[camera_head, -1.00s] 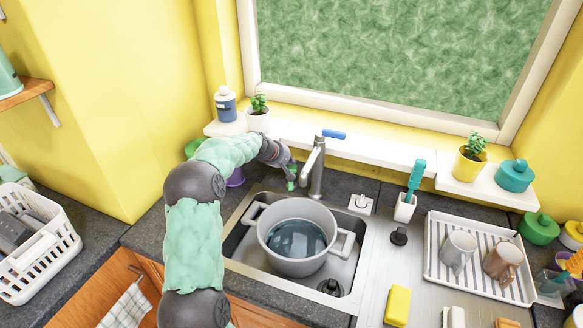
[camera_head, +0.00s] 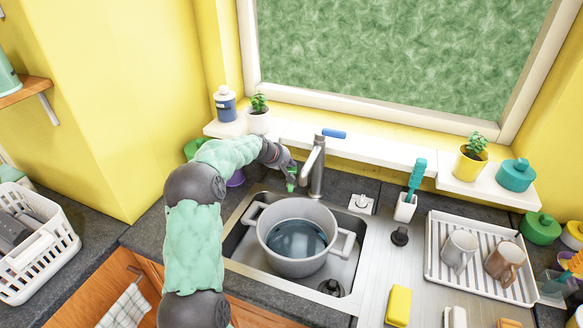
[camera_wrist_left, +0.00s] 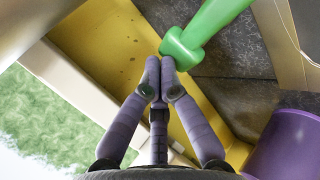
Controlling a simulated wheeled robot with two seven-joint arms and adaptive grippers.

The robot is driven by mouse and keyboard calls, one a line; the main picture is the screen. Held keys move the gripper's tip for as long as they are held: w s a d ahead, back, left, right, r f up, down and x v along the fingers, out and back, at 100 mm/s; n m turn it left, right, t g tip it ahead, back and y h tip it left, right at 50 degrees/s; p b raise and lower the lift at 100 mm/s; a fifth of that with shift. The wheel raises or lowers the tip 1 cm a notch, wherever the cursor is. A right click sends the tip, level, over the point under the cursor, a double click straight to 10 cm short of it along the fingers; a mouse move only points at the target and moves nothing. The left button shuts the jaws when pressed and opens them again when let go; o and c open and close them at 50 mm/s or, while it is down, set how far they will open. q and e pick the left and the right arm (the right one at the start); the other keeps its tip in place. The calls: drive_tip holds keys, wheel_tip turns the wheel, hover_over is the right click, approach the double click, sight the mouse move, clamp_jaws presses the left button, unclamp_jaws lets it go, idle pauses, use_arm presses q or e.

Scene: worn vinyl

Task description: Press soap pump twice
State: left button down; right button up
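A bright green pump-like part (camera_head: 291,178) stands behind the sink, left of the faucet. Its rounded end and long neck show large in the left wrist view (camera_wrist_left: 185,46). My left gripper (camera_head: 288,167) is right at it, and its two purple fingers (camera_wrist_left: 160,68) are together with nothing between them. The fingertips overlap the edge of the green part in the wrist view; I cannot tell whether they touch it. The body of the dispenser is mostly hidden. My right gripper is not in view.
The faucet (camera_head: 316,170) stands close to the right of my left gripper. A purple container (camera_wrist_left: 285,147) is close by on the other side. The sink holds a grey pot (camera_head: 270,262) of water. A white ledge (camera_head: 345,147) runs behind, with a white-and-blue bottle (camera_head: 225,104).

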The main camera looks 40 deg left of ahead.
sight(290, 169)
use_arm(q)
drive_tip(key=shift+f, duration=0.45)
idle(0.3)
drive_tip(key=shift+r, duration=0.1)
drive_tip(key=shift+r+p, duration=0.95)
drive_tip(key=shift+r, duration=0.4)
wheel_tip(290, 169, up, 5)
drive_tip(key=p, duration=0.4)
idle(1.7)
